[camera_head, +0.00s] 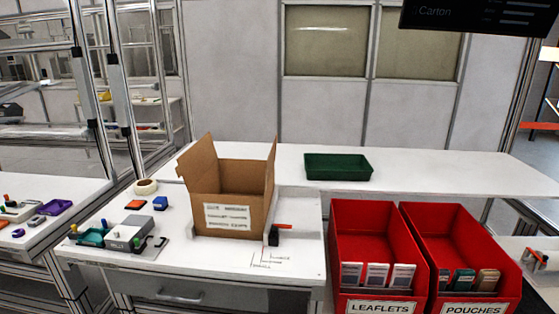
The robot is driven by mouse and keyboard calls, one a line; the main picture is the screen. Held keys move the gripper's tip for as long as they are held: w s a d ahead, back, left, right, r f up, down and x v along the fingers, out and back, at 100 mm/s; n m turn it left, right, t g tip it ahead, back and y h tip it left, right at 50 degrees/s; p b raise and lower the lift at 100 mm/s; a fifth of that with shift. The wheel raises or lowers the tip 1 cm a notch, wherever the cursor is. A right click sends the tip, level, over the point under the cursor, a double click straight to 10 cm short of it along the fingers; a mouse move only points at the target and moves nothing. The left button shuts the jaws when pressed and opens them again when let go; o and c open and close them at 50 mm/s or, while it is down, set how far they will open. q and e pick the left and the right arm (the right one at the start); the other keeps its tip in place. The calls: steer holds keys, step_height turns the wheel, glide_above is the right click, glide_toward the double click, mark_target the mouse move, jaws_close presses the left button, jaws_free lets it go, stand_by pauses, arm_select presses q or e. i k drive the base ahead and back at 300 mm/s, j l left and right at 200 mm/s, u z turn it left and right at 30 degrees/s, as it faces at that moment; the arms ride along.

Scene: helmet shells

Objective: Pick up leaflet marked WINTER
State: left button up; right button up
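Three leaflets stand side by side at the front of the red bin labelled LEAFLETS (370,235): a left one (351,275), a middle one (377,275) and a right one (403,276). Each has a pale face with a coloured band. Their print is too small to read, so I cannot tell which is marked WINTER. Neither of my grippers is in view.
A red bin labelled POUCHES (450,235) adjoins on the right, with several pouches. An open cardboard box (230,185) stands on the white table (298,205) at left. A green tray (338,168) sits on the back bench, otherwise mostly clear.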

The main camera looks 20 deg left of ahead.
mark_target(376, 275)
steer(key=i+l+u, duration=0.15)
steer(key=l+u, duration=0.25)
steer(key=i+l+u, duration=0.15)
steer(key=u, duration=0.3)
steer(key=l, duration=0.1)
